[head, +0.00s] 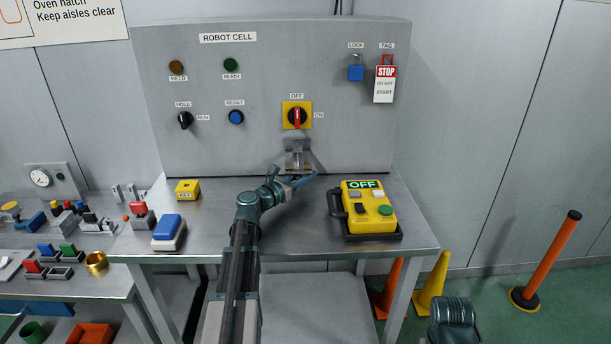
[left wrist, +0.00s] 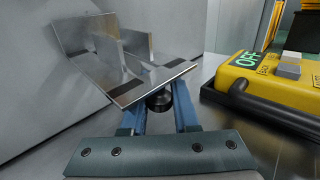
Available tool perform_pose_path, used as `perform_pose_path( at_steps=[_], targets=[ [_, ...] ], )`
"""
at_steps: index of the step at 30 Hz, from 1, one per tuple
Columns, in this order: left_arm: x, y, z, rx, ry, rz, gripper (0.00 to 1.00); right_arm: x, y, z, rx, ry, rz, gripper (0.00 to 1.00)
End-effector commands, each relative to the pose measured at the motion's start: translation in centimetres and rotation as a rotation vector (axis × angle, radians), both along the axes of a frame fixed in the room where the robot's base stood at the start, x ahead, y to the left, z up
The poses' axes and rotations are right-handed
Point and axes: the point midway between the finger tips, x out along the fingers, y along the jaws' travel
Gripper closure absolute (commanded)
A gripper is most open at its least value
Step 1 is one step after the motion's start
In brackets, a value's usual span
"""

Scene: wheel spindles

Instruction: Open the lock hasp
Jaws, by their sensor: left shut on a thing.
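The lock hasp (head: 293,147) is a bare metal fitting on the grey panel, just below the red switch handle (head: 297,117) on its yellow plate. My right gripper is out of view.
A yellow control box (head: 368,222) with a black handle stands right of my left arm. A small yellow block (head: 187,190) and a blue-topped box (head: 169,228) stand to the left. A blue padlock (head: 356,73) and a red-and-white tag (head: 384,85) hang higher up.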

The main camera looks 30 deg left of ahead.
Motion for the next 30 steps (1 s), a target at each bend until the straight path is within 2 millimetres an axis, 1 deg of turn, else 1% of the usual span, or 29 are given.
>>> perform_pose_path(
  at_steps=[20, 23, 27, 30],
  targets=[
    [0.0, 0.1, 0.1, 0.000, 0.000, 0.002, 1.00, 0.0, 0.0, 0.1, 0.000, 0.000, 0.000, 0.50],
    [-0.4, -0.1, 0.8, 0.000, -0.001, 0.002, 1.00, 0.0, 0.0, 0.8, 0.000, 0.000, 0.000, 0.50],
    [-1.1, -0.6, 2.2, 0.000, -0.001, 0.001, 1.00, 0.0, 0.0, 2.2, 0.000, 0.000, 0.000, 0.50],
    [-1.3, -0.7, 2.6, 0.000, -0.001, 0.001, 1.00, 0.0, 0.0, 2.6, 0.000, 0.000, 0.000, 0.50]
  ],
)
